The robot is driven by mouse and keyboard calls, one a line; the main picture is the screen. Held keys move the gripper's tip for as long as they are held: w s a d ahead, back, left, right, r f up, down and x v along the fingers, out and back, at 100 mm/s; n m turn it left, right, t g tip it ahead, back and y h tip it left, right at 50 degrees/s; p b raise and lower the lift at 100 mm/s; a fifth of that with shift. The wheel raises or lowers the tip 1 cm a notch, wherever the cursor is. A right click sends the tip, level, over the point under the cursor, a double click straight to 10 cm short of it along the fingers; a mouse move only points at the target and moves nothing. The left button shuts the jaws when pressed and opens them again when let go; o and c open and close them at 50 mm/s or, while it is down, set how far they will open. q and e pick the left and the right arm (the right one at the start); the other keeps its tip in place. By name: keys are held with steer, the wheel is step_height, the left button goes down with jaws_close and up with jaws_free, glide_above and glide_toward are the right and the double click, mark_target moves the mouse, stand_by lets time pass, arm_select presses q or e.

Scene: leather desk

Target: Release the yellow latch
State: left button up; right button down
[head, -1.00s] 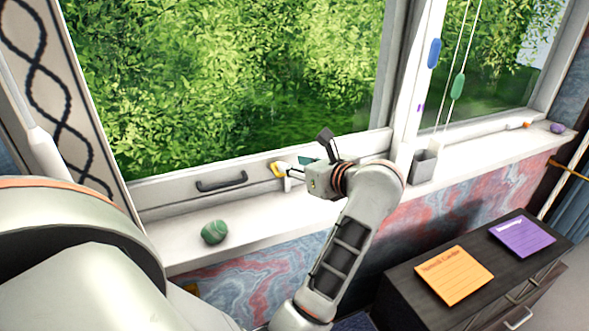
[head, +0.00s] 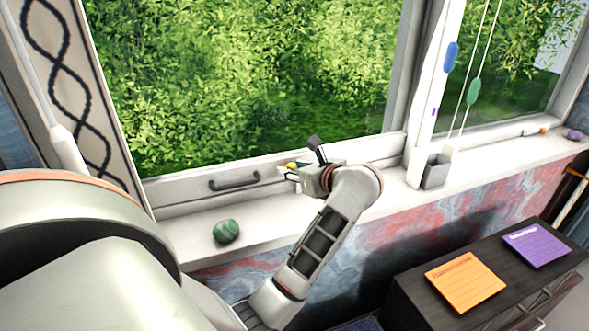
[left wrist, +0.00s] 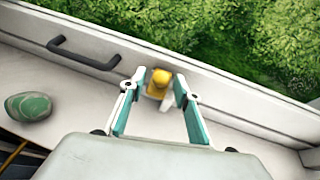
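The yellow latch (head: 291,165) sits on the bottom rail of the large window, right of the dark handle. In the left wrist view the latch (left wrist: 160,78) shows as a yellow knob on a pale base. My left gripper (left wrist: 159,84) is open, with one teal-lined finger on each side of the latch. Gaps show between the fingers and the latch, so it is not gripped. In the head view the left gripper (head: 300,172) partly covers the latch. My right gripper is in neither view.
A dark handle (head: 234,181) is on the same rail. A green striped stone (head: 226,231) lies on the white sill (head: 190,250). A grey cup (head: 435,171) stands right of my arm. A dark cabinet with orange (head: 465,283) and purple (head: 536,244) notes is at lower right.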

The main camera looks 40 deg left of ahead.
arm_select(q)
steer(key=shift+c, duration=0.3)
steer(key=c, duration=0.8)
steer(key=shift+r+h+p, duration=0.3)
steer(key=shift+r+p, duration=0.15)
steer(key=shift+p, duration=0.2)
steer(key=shift+w+a+g+h+p, duration=0.1)
steer(key=shift+a+g+h+p, duration=0.1)
steer(key=shift+g+h+p, duration=0.25)
steer(key=o, duration=0.9)
steer(key=shift+c, duration=0.2)
steer(key=shift+f, duration=0.1)
